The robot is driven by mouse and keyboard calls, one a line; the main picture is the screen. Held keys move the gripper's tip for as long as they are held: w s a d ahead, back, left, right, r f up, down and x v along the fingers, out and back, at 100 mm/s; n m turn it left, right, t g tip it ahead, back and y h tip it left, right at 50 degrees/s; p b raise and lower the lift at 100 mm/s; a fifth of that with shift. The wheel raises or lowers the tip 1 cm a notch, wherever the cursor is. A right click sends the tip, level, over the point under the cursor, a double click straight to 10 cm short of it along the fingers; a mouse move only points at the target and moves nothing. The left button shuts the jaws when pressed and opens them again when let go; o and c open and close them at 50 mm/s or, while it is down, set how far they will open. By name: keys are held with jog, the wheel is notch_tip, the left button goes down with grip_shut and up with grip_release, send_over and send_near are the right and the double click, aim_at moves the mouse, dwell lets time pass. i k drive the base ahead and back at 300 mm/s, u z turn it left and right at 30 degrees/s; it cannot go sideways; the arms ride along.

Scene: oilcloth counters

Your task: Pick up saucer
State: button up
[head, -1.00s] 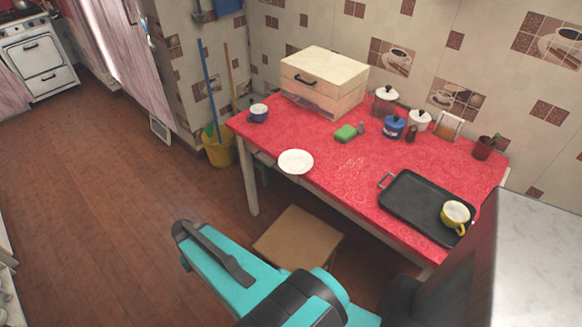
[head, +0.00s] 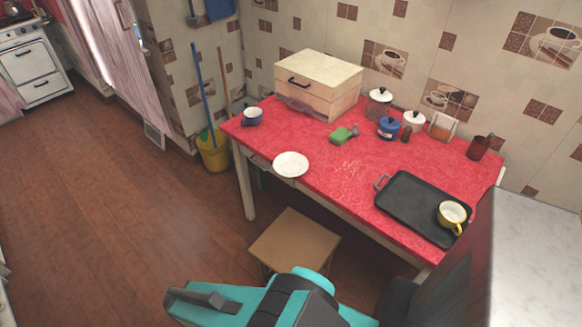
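The white saucer (head: 291,164) lies at the front edge of the red-covered table (head: 330,172), left of its middle. It looks empty, and its near rim is close to or over the edge. My teal and black arm (head: 250,302) shows at the bottom of the head view, in front of the table and well apart from the saucer. My gripper's fingers are not visible, so what they hold cannot be seen.
A wooden stool (head: 294,245) stands before the table. A black tray (head: 405,202) with a yellow cup (head: 452,214) lies at the right. Floor at left is clear.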

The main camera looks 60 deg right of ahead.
aim_at(287, 165)
jog(key=u, duration=0.1)
jog(key=k, duration=0.9)
jog(key=u, duration=1)
jog(key=k, duration=0.95)
jog(key=i, duration=0.6)
jog(key=u, duration=0.1)
